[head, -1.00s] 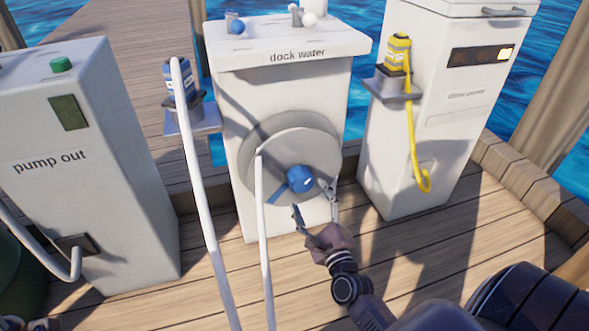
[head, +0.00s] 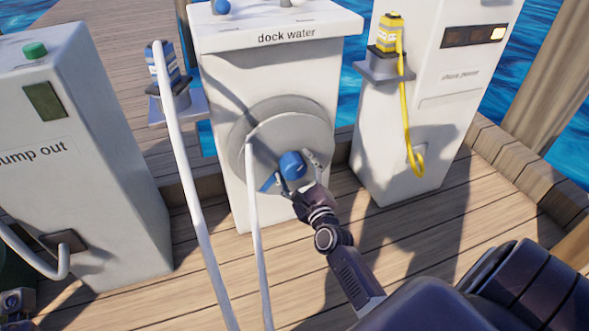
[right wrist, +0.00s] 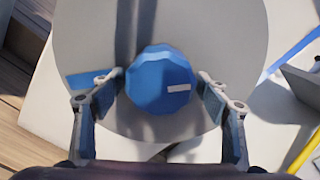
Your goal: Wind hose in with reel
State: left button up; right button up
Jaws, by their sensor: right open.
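The grey reel disc (head: 268,135) is on the front of the white "dock water" pedestal (head: 265,70). A blue knob (head: 292,165) sits on the reel's face, with a blue crank bar (head: 268,183) at its lower left. The white hose (head: 255,225) hangs from the reel down to the deck. My right gripper (head: 298,170) is open, with its fingers on either side of the knob. In the right wrist view the knob (right wrist: 160,85) lies between the fingertips, with small gaps visible. A dark part, perhaps of my left arm, shows at the lower left edge; its fingers are unclear.
A white hose (head: 190,180) runs from a blue-topped holder (head: 170,100) on the left. The "pump out" pedestal (head: 95,200) stands left. A pedestal with a yellow cable (head: 405,110) stands right.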

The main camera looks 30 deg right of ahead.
jog(key=shift+c, duration=0.3)
jog(key=c, duration=1.1)
